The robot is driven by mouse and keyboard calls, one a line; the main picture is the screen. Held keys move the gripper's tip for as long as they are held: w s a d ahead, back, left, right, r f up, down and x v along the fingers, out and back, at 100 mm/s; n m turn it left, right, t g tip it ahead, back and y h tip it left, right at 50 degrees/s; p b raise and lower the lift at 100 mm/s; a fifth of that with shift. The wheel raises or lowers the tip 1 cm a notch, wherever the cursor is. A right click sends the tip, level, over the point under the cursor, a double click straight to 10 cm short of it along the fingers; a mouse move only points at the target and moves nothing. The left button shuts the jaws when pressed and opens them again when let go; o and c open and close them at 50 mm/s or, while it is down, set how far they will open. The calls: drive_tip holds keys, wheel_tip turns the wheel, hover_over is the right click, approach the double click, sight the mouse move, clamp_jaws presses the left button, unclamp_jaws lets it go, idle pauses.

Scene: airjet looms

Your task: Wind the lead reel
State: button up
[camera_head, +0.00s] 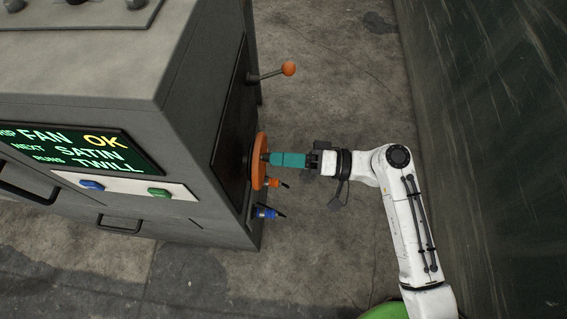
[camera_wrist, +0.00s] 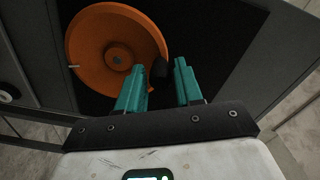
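The reel is an orange disc (camera_head: 260,162) on the dark side panel of the grey machine, seen nearly edge-on in the head view. In the wrist view, the orange reel (camera_wrist: 100,40) faces me with a grey hub at its middle. A dark knob (camera_wrist: 160,74) stands out near its rim. My gripper (camera_head: 270,159) reaches in from the right with its teal fingertips close to the reel. In the wrist view, my gripper (camera_wrist: 159,64) is open, with the knob between the fingertips and gaps showing on both sides. Contact with the knob cannot be told.
A lever with an orange ball (camera_head: 288,68) sticks out of the panel beyond the reel. Small orange (camera_head: 274,183) and blue (camera_head: 266,212) fittings stick out on the near side. A display (camera_head: 70,148) reads FAN OK, SATIN, TWILL. A dark wall (camera_head: 500,120) stands at right.

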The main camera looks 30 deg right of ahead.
drive_tip(key=shift+o, duration=1.2)
drive_tip(key=shift+d, duration=0.1)
drive_tip(key=shift+v, duration=2.95)
drive_tip(key=b+v, duration=0.1)
drive_tip(key=v, duration=0.9)
drive_tip(key=shift+s+d+b, duration=0.25)
drive_tip(key=shift+s+b, duration=0.05)
drive_tip(key=shift+b, duration=0.05)
drive_tip(key=shift+f, duration=0.1)
